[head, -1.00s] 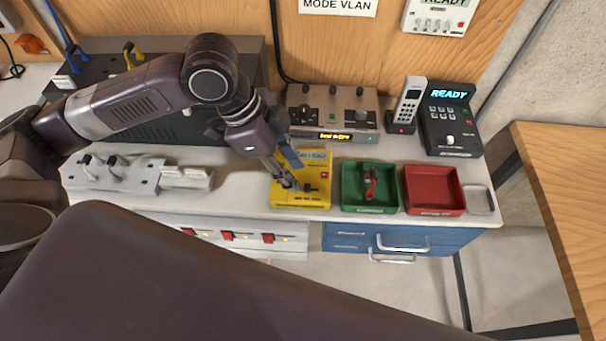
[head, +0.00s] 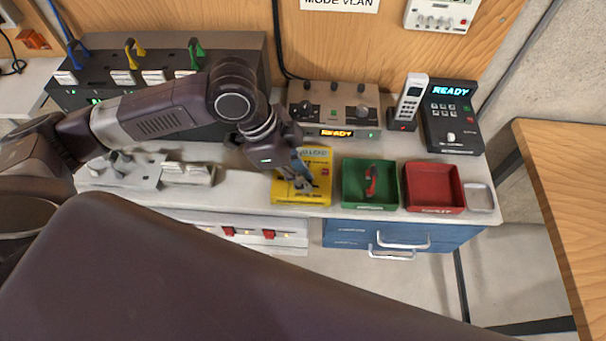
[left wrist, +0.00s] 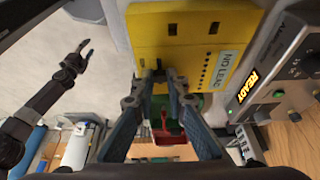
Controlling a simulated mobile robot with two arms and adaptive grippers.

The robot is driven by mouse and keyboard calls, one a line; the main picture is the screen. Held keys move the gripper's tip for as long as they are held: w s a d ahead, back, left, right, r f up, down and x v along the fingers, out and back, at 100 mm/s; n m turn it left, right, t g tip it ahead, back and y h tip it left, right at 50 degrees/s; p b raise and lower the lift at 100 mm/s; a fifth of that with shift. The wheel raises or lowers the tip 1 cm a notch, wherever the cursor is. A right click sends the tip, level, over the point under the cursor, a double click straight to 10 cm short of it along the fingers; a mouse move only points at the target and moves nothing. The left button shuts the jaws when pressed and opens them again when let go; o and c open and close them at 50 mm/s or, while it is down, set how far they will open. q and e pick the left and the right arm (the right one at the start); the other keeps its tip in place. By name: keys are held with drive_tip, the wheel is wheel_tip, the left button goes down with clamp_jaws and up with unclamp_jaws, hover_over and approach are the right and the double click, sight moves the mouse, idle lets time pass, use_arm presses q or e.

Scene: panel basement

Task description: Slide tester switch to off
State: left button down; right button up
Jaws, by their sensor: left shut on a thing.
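The yellow tester (head: 283,188) lies on the bench left of the green tray. Its pale display shows at its far edge, and in the left wrist view it appears to read "NO LEAD" (left wrist: 228,68). My left gripper (head: 306,187) reaches down over the tester's face. In the left wrist view, its fingertips (left wrist: 159,78) are close together at a small dark switch knob (left wrist: 158,66) near the tester's edge. They are shut on the knob, which is partly hidden. My right gripper (left wrist: 86,48) shows small at the left wrist view's left, away from the bench; its opening is unclear.
A green tray (head: 357,201) with a red item and a red tray (head: 422,200) stand right of the tester. A grey box with a READY display (head: 337,133) stands behind it. A dark keypad unit (head: 452,135) and handset (head: 409,103) stand back right.

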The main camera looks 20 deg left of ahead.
use_arm(q)
drive_tip(key=shift+s+a+r+p, duration=0.1)
drive_tip(key=shift+a+r+p, duration=0.05)
drive_tip(key=shift+a+p, duration=0.4)
drive_tip(key=shift+s+a+p, duration=0.15)
drive_tip(key=shift+a+p, duration=0.2)
drive_tip(key=shift+a, duration=0.2)
drive_tip(key=c, duration=1.9)
unclamp_jaws()
drive_tip(key=shift+a, duration=0.1)
drive_tip(key=shift+c, duration=0.2)
